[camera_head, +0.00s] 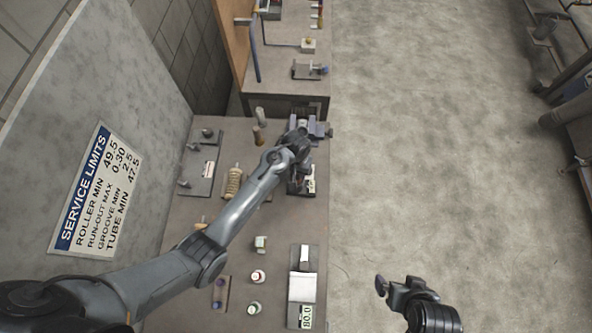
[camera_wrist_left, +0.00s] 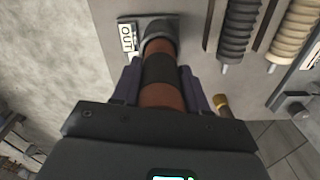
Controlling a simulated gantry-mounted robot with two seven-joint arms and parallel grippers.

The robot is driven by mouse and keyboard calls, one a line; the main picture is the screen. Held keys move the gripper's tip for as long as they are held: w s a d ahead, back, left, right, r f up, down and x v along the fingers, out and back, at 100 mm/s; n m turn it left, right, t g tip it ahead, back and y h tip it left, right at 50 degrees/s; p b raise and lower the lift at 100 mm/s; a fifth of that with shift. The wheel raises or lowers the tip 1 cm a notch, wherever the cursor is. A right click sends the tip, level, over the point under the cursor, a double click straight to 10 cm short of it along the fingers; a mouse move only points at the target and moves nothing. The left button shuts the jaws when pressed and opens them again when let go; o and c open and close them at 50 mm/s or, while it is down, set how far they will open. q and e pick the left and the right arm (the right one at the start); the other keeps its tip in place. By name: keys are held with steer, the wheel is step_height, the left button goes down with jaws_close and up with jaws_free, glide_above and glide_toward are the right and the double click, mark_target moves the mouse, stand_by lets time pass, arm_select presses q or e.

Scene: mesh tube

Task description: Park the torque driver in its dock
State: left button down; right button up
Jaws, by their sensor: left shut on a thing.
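The torque driver appears to be the brown cylinder with a black band (camera_wrist_left: 160,68) in the left wrist view. My left gripper (camera_wrist_left: 160,92) is shut on it, one purple-grey finger on each side. The driver's far end meets a dark grey round holder, apparently the dock (camera_wrist_left: 154,26), on a plate with a small white label; how deep it sits is hidden. In the head view my left gripper (camera_head: 318,131) is at the bench's far right corner, and my arm hides most of the driver. My right gripper (camera_head: 386,287) hangs over bare floor, its jaws unclear.
Ridged rollers, one dark (camera_wrist_left: 238,30) and one tan (camera_wrist_left: 290,38), lie beside the dock. Small bottles (camera_head: 257,276) and a device with a display (camera_head: 305,316) stand at the near bench end. A second bench (camera_head: 290,85) lies beyond.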

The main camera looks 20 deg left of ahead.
arm_select(q)
steer(key=shift+f, duration=0.25)
stand_by(0.3)
steer(key=c, duration=0.7)
jaws_free()
steer(key=shift+o, duration=1)
steer(key=shift+f, duration=0.1)
